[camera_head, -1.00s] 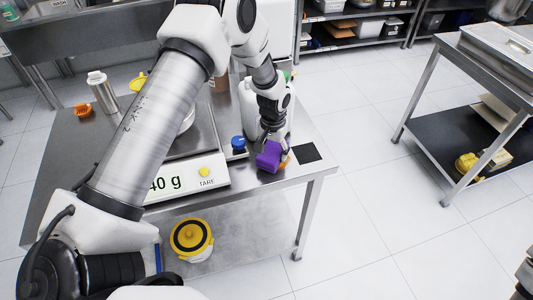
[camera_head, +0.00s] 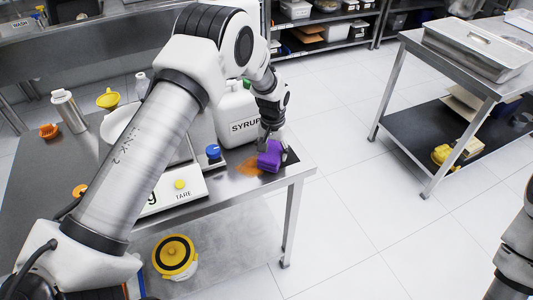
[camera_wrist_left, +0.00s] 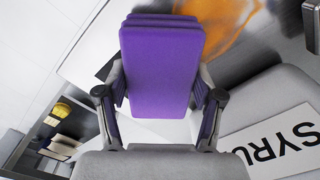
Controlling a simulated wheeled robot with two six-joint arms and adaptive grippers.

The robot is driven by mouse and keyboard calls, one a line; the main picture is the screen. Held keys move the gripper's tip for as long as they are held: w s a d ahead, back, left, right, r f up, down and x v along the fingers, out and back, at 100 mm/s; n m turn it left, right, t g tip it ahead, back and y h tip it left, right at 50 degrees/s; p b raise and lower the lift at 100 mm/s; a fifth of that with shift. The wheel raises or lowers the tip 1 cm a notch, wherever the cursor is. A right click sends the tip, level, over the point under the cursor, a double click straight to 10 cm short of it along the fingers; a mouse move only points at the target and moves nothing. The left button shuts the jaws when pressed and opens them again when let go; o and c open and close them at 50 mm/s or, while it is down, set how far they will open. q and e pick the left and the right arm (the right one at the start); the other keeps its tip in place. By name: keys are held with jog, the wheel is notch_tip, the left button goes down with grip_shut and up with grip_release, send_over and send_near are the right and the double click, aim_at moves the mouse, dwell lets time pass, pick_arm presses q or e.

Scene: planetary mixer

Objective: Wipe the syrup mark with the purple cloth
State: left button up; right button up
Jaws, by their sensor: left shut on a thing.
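The purple cloth (camera_head: 269,155), a thick folded block, is in my left gripper (camera_head: 266,142) at the right front of the steel table. My left gripper is shut on it; in the left wrist view the cloth (camera_wrist_left: 160,65) sits between both fingers. The orange syrup mark (camera_head: 248,167) shows on the tabletop just left of the cloth, and beyond it in the left wrist view (camera_wrist_left: 232,38). The cloth may hide part of the mark; I cannot tell if it touches the table. My right gripper is out of view.
A white syrup jug (camera_head: 235,120) stands close behind the cloth. A scale (camera_head: 180,190) with a blue-capped item (camera_head: 213,153) beside it is to the left. A dark square (camera_head: 292,156) lies by the table's right edge. Floor (camera_head: 345,210) to the right is clear.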

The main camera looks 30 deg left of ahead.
aim_at(259, 156)
pick_arm(q)
jog(key=shift+s+a+p, duration=0.55)
jog(key=shift+s+a, duration=0.35)
jog(key=shift+s, duration=0.15)
jog(key=shift+s+a+f, duration=0.15)
jog(key=shift+s+a, duration=0.3)
jog(key=shift+s, duration=0.1)
jog(key=shift+s+a+p, duration=0.85)
jog(key=shift+s+a, duration=0.1)
jog(key=shift+s, duration=0.15)
jog(key=shift+s+a+f, duration=0.15)
jog(key=shift+s+a, duration=0.15)
jog(key=shift+s, duration=0.05)
jog(key=shift+s+a+p, duration=0.9)
jog(key=shift+s+p, duration=0.2)
jog(key=shift+s, duration=0.1)
jog(key=shift+s+f, duration=0.15)
jog(key=shift+f, duration=0.1)
